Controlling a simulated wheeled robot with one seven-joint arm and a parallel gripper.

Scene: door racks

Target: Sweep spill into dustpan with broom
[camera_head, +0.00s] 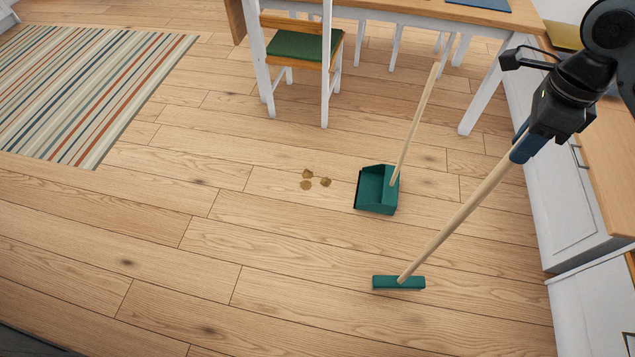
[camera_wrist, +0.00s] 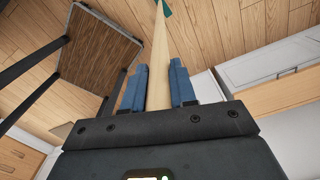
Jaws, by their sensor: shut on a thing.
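The broom (camera_head: 455,220) has a pale wooden handle and a teal head (camera_head: 398,283) at floor level in the head view. My gripper (camera_head: 526,145) is shut on the upper part of the broom handle. In the wrist view its blue fingers (camera_wrist: 160,85) stand on either side of the handle (camera_wrist: 160,50). The spill (camera_head: 314,181) is several small brown patches on the wood floor. The teal dustpan (camera_head: 376,190) lies to the right of the spill, its open side facing left and its wooden handle (camera_head: 414,120) leaning up. The broom head is apart from both, nearer the camera.
A white chair with a green seat (camera_head: 305,46) and a table (camera_head: 400,12) stand behind the spill. A striped rug (camera_head: 90,90) lies at the left. White cabinets (camera_head: 575,200) line the right side. The floor (camera_head: 220,270) left of the broom head is clear.

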